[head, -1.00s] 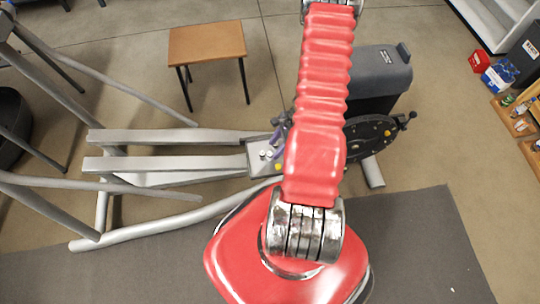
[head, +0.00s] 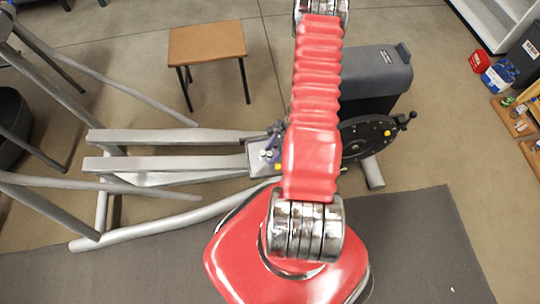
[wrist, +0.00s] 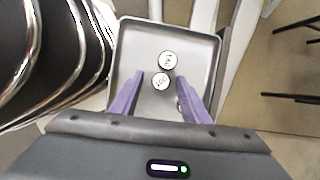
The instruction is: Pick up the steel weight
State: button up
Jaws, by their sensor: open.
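Two small round pieces with pale, marked tops and dark rims stand in a grey tray in the wrist view: an upper piece (wrist: 168,60) and a lower piece (wrist: 161,81). I cannot tell which is the steel weight. The square metal tray (wrist: 205,50) also shows in the head view (head: 253,166), on the grey machine's frame. My gripper (wrist: 160,79) has purple fingers, spread apart and empty. In the wrist picture, the lower piece appears between the fingertips; the upper one is just beyond. Their height above the pieces is unclear. In the head view my arm partly hides this area.
The elliptical's grey rails (head: 165,137), dark crank disc (head: 368,138) and dark housing (head: 375,75) surround the tray. A wooden stool (head: 207,42) stands behind. A grey mat (head: 430,235) lies in front. Blue and red containers (head: 500,74) sit at far right.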

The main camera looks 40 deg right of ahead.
dwell(0.4)
grip_shut()
dwell(0.4)
